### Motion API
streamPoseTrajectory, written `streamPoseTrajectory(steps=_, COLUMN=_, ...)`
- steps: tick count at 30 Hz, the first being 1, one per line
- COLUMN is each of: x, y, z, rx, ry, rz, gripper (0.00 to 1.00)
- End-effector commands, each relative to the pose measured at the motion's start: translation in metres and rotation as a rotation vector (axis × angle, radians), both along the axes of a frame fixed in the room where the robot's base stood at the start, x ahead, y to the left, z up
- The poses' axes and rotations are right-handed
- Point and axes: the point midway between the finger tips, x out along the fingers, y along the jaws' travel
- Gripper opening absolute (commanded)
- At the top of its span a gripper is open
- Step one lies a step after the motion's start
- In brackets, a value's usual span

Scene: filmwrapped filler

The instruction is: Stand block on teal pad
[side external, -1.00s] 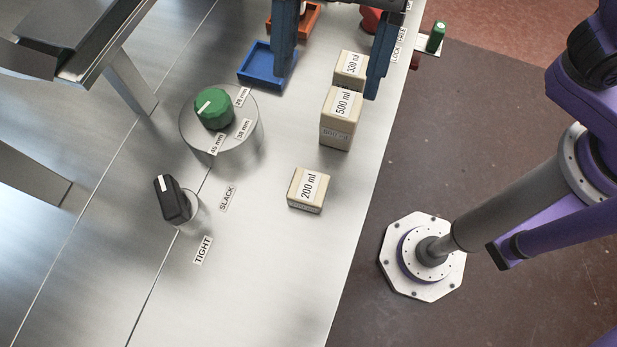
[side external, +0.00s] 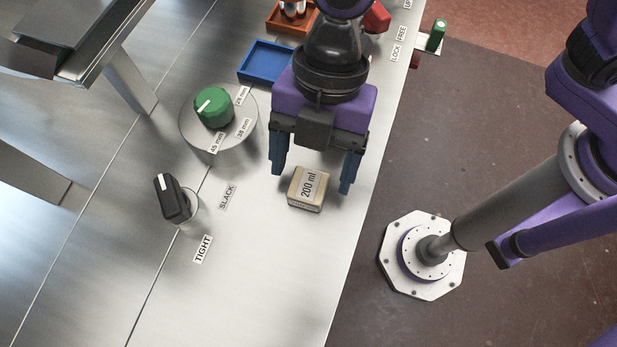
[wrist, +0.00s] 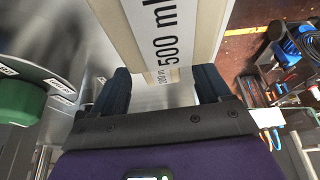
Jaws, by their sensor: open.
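A short cream block (side external: 306,190) labelled 200 ml stands on the steel table in the side view. My gripper (side external: 313,172) is open, its two blue fingers to the left and right of this block, with no contact evident. In the wrist view a 200 ml label (wrist: 162,77) shows between the fingers. A tall block (wrist: 205,25) labelled 500 ml fills the upper middle there, close to the camera; in the side view my gripper hides it. No teal pad can be made out in either view.
A green knob (side external: 213,107) on a round dial and a black knob (side external: 172,200) stand to the left. A blue tray (side external: 265,61) and an orange tray (side external: 280,23) lie behind. The table's right edge is close to the gripper. The table in front is clear.

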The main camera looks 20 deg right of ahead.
Motion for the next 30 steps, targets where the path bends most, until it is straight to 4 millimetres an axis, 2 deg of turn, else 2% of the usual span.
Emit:
streamPoseTrajectory(steps=4, x=-0.004, y=0.0033, z=-0.0128, rx=-0.002, ry=0.0, rz=-0.001, gripper=0.77)
streamPoseTrajectory(steps=12, x=-0.0046, y=0.0042, z=-0.0144, rx=0.001, ry=-0.001, rz=0.0, gripper=0.77)
streamPoseTrajectory(steps=18, x=-0.0044, y=0.0041, z=-0.0143, rx=0.0, ry=-0.001, rz=-0.001, gripper=0.15)
streamPoseTrajectory(steps=20, x=-0.0044, y=0.0041, z=-0.0143, rx=0.0, ry=-0.001, rz=-0.001, gripper=0.15)
streamPoseTrajectory(steps=21, x=-0.0044, y=0.0042, z=-0.0142, rx=0.0, ry=0.0, rz=-0.001, gripper=0.1)
streamPoseTrajectory(steps=30, x=-0.0043, y=0.0043, z=-0.0106, rx=0.001, ry=-0.001, rz=0.0, gripper=0.1)
